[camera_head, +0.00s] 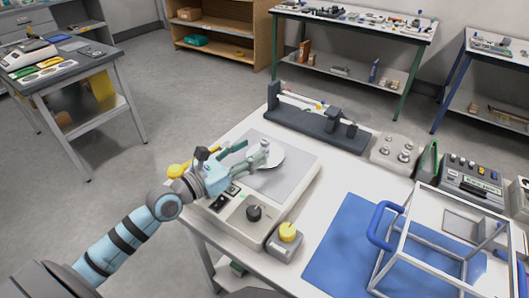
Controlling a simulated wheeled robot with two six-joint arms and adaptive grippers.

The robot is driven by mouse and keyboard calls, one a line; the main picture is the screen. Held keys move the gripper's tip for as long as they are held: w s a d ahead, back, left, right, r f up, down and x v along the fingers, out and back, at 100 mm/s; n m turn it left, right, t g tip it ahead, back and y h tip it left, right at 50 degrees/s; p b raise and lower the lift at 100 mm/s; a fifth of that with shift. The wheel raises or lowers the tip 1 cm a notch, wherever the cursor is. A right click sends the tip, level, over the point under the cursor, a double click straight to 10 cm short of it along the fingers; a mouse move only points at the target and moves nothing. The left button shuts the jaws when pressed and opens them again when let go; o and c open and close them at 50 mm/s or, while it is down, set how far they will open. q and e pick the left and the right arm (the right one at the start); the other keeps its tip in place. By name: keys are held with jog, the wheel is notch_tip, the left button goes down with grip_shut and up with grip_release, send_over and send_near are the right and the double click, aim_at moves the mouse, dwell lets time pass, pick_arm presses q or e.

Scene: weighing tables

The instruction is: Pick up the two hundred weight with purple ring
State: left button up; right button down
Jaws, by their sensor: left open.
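I cannot make out a purple ring on any weight at this size. Several small silvery weights (404,154) stand in a pale tray (382,163) right of the dark balance. The tray of weights is well to the right of this gripper. My right gripper is not in view.
A dark beam balance (318,127) stands along the table's back edge. A black knob (254,213) and a yellow-topped block (287,233) are at the scale's front. A blue mat (335,245) and a white frame with blue handle (382,226) take up the right.

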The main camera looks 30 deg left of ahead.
aim_at(265, 140)
pick_arm(q)
jog(key=b+x, duration=0.1)
jog(key=x, duration=0.1)
jog(key=f+b+x, duration=0.1)
jog(key=x, duration=0.1)
jog(key=a+b+x, duration=0.1)
jog(key=x, duration=0.1)
jog(key=shift+w+d+f, duration=0.15)
jog(key=shift+w+d, duration=0.05)
jog(key=shift+w, duration=0.45)
grip_shut()
